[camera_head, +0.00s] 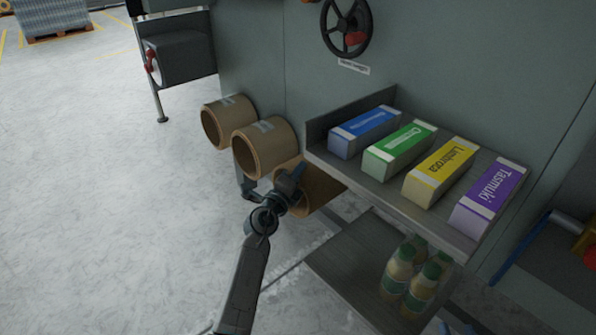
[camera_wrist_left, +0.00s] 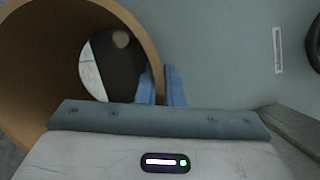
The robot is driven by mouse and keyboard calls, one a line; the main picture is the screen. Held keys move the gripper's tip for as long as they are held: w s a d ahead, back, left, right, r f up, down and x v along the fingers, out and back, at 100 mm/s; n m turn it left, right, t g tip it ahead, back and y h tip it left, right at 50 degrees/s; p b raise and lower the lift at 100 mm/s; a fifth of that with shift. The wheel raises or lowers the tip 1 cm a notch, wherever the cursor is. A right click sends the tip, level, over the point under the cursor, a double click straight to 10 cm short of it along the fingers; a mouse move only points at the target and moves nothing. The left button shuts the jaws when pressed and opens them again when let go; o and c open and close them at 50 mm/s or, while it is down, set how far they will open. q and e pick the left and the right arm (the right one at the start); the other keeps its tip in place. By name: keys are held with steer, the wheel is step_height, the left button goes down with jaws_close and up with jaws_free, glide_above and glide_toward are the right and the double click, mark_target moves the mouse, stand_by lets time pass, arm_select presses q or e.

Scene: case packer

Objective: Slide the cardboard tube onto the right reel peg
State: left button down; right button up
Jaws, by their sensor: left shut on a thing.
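The cardboard tube (camera_head: 322,192), brown and hollow, is at my left gripper (camera_head: 272,188), below the left end of the upper shelf. In the left wrist view the tube (camera_wrist_left: 140,22) fills the upper left, and the blue fingers of my left gripper (camera_wrist_left: 160,85) are shut on its wall. Two similar tubes, a left one (camera_head: 238,112) and a nearer one (camera_head: 280,136), stick out from the grey machine wall. I cannot make out the right reel peg. Small dark parts at the bottom edge of the head view may be my right gripper (camera_head: 458,324); its jaws are unclear.
The upper shelf (camera_head: 325,150) carries blue, green, yellow and purple boxes. Several bottles (camera_head: 405,272) stand on the lower shelf (camera_head: 340,262). A handwheel (camera_head: 345,28) is on the machine wall (camera_head: 450,70). The floor (camera_head: 90,190) at left is clear.

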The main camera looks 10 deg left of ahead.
arm_select(q)
steer(key=shift+f, duration=0.2)
arm_select(e)
steer(key=shift+r, duration=0.2)
stand_by(0.5)
arm_select(q)
steer(key=c, duration=1.5)
jaws_free()
